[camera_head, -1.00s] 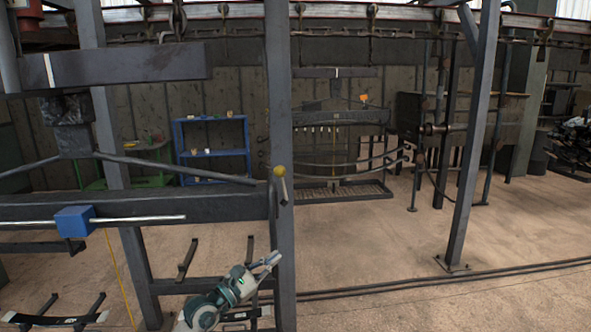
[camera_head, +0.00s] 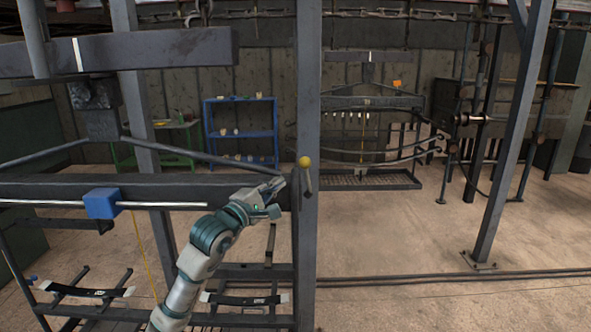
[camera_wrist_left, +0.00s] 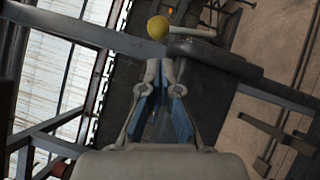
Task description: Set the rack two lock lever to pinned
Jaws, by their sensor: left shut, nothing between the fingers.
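The lock lever (camera_head: 309,181) has a yellow ball knob (camera_head: 304,162) and a pale stem. It sits at the right end of the near rack's dark beam, by a grey post, with its knob up and its stem hanging down in the head view. My left gripper (camera_head: 280,183) is shut and empty, just left of the lever and slightly below the knob. In the left wrist view the closed fingertips (camera_wrist_left: 160,68) point at the yellow knob (camera_wrist_left: 158,27), with a visible gap between. I see no label marking the rack's number or the pinned position.
The grey post (camera_head: 307,90) stands right behind the lever. A blue block (camera_head: 102,203) rides on a rod along the dark beam (camera_head: 60,188). Leaf springs (camera_head: 88,292) lie low on the rack. A second rack (camera_head: 370,104) and blue shelves (camera_head: 241,133) stand farther back.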

